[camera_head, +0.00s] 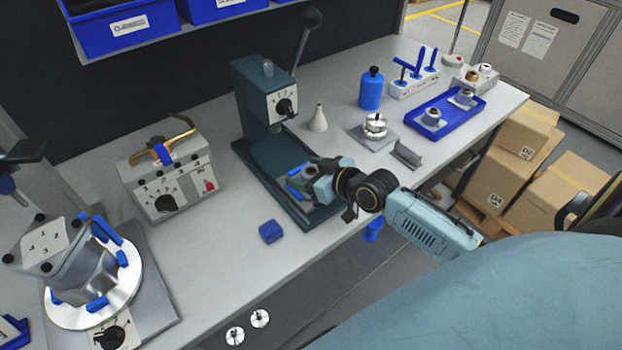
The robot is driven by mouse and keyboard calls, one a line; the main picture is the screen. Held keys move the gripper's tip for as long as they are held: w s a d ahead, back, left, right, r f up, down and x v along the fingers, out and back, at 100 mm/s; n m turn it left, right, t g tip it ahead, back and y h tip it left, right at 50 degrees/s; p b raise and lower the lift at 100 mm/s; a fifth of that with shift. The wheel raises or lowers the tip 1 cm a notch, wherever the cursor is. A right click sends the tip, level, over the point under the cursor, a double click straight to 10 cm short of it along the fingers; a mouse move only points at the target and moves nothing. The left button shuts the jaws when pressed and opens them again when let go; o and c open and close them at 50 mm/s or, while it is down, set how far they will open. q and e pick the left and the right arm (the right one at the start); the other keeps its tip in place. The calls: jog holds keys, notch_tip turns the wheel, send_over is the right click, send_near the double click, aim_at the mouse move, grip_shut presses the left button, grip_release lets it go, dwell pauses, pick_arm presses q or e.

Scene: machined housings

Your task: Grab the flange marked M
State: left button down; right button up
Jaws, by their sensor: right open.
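My right gripper (311,178) reaches in from the right over the base of the dark green press. Its jaws are open around a small grey round part (308,171) seated between blue pieces there. The gripper hides much of this part, and I cannot tell whether the jaws touch it. Two similar grey flange-like parts, a nearer one (432,116) and a farther one (464,97), stand in the blue tray (446,128) at the right. I cannot read a letter M on any of them. My left gripper cannot be made out.
The press (264,100) with its lever stands behind my right gripper. A control box (172,180) and a large clamped housing (75,265) stand left. A blue block (271,231) lies near the front edge. A blue bottle (371,90) and silver part (375,127) stand right.

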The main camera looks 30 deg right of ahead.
jog(key=shift+c, duration=0.3)
jog(key=shift+r, duration=0.1)
jog(key=c, duration=1.4)
